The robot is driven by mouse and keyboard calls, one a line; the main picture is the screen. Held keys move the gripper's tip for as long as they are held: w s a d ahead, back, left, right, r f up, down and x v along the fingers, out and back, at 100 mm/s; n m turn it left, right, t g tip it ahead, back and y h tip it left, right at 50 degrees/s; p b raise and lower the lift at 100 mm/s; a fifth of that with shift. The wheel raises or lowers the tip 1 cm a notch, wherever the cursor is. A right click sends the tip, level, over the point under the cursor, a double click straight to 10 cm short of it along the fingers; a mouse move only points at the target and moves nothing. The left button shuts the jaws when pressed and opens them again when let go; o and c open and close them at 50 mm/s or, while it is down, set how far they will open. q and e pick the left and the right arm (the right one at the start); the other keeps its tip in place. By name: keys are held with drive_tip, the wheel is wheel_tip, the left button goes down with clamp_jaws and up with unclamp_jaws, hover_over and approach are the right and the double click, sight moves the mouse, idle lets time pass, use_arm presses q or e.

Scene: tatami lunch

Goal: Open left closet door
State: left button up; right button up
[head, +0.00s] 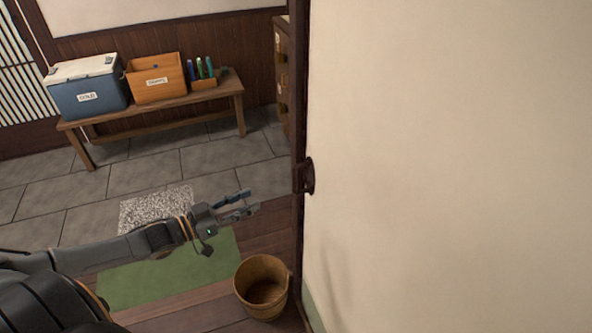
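A large cream door panel (450,170) with a dark wooden edge (299,90) fills the right side of the view. I take it as the closet door, but cannot tell if it is the left one. A dark handle (306,177) sits on that edge. My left gripper (252,200) is to the left of the handle and a little lower in the picture, apart from it. Its two fingers are spread with nothing between them, pointing right toward the door edge. My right gripper is not in view.
A wooden bucket (262,287) stands on the plank floor below my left gripper, close to the door. A green mat (165,272) lies under my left arm. A bench (150,117) at the back holds a blue cooler (90,93), a wooden box (155,80) and bottles.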

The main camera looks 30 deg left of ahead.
sight(296, 189)
use_arm(q)
drive_tip(key=shift+h, duration=0.4)
drive_tip(key=r+x, duration=0.1)
drive_tip(key=x, duration=0.8)
drive_tip(key=d+r+p+x, duration=0.1)
drive_tip(key=x, duration=0.4)
drive_tip(key=shift+s+d+r, duration=0.15)
drive_tip(key=shift+s+r, duration=0.05)
drive_tip(key=shift+r, duration=0.1)
clamp_jaws()
